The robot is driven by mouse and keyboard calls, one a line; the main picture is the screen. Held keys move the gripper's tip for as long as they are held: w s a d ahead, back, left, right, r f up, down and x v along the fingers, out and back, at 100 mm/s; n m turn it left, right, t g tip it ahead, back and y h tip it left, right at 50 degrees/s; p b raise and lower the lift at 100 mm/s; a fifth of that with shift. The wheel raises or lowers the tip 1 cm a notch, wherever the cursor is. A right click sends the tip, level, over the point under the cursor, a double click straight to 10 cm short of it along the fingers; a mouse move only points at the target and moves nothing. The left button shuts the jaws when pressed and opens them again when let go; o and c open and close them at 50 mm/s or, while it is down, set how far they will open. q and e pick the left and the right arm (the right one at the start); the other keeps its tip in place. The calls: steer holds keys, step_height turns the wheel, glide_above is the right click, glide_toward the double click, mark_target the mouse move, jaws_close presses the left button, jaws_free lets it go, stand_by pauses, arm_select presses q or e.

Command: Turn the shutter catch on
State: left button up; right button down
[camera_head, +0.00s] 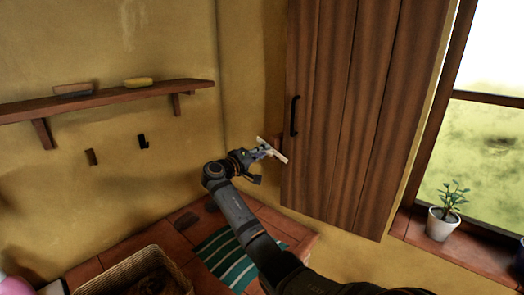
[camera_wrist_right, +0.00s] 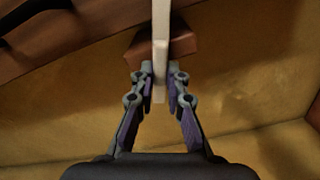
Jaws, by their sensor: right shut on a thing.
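The wooden shutter (camera_head: 345,120) is a tall plank panel with a black handle (camera_head: 294,116) near its left edge. The catch (camera_head: 276,152) is a pale bar at the shutter's lower left edge, slanting down to the right in the head view. In the right wrist view the catch (camera_wrist_right: 161,50) runs upright in front of a reddish-brown block (camera_wrist_right: 184,45). My right gripper (camera_wrist_right: 160,84) is shut on the catch's lower part, one finger on each side. The right gripper also shows in the head view (camera_head: 262,152). My left gripper is out of view.
Below are a wicker basket (camera_head: 120,272) and a striped cloth (camera_head: 222,258) on the tiled counter. A potted plant (camera_head: 441,224) stands on the windowsill at right.

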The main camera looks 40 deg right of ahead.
steer(key=shift+n+p, duration=0.75)
steer(key=shift+n, duration=1.25)
steer(key=shift+f, duration=0.15)
steer(key=c, duration=1.3)
jaws_free()
steer(key=shift+w+d, duration=0.1)
steer(key=shift+c, duration=0.2)
steer(key=s+a, duration=0.1)
steer(key=a, duration=1.1)
steer(key=shift+f, duration=0.15)
